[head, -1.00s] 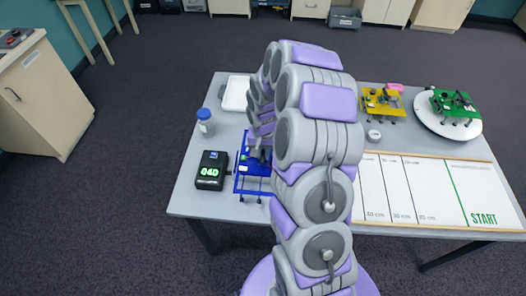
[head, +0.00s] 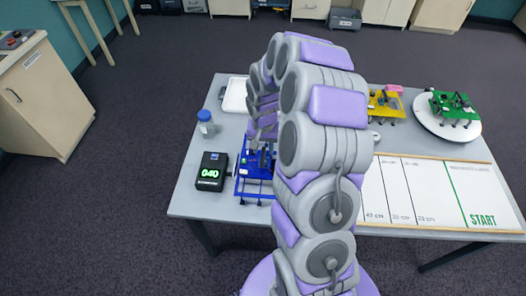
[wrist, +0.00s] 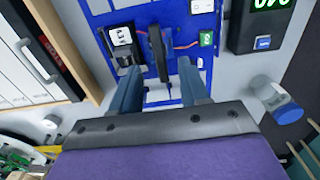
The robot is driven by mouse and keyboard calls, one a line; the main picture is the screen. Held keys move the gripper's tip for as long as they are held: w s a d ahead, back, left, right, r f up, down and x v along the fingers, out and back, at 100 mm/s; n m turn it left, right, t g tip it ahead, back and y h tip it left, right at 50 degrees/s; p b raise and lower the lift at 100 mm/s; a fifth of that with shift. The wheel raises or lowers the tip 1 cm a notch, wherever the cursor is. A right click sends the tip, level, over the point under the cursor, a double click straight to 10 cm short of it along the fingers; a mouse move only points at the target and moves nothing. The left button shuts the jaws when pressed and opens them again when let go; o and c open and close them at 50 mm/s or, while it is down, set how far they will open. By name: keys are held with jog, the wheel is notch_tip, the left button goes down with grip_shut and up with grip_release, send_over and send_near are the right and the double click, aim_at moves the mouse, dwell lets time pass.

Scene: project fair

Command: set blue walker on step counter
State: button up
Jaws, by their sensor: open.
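The blue walker (head: 256,172) stands on the grey table, just right of the black step counter (head: 210,171), whose green display reads 040. They are apart in the wrist view, where the walker's blue plate (wrist: 188,32) fills the upper middle and the counter (wrist: 262,30) is at top right. My gripper (wrist: 158,72) is open over the walker. Its two fingers lie either side of a black upright part (wrist: 158,50) on the plate, with gaps visible. In the head view my arm hides part of the walker.
A blue-capped bottle (head: 205,124) stands behind the counter, and a white tray (head: 235,95) lies farther back. A yellow walker (head: 385,103), a green walker (head: 452,103) on a white disc (head: 428,122), and the START track (head: 440,190) are to the right.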

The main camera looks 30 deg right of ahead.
notch_tip(320, 180, up, 9)
jog(key=p, duration=0.2)
jog(key=s+a+r+n, duration=0.2)
jog(key=s+a+r, duration=0.5)
jog(key=s+a+r+n, duration=0.1)
jog(key=s+a, duration=0.1)
jog(key=s, duration=0.6)
jog(key=s+a+r+n+g, duration=0.1)
jog(key=s+a+r+n, duration=0.1)
jog(key=s, duration=0.7)
jog(key=s+a+r+n, duration=0.1)
jog(key=s+a+r, duration=0.1)
jog(key=s, duration=0.6)
jog(key=shift+s+a+n+g+b, duration=0.2)
jog(key=shift+a+n+g+b, duration=0.15)
jog(key=shift+a, duration=0.25)
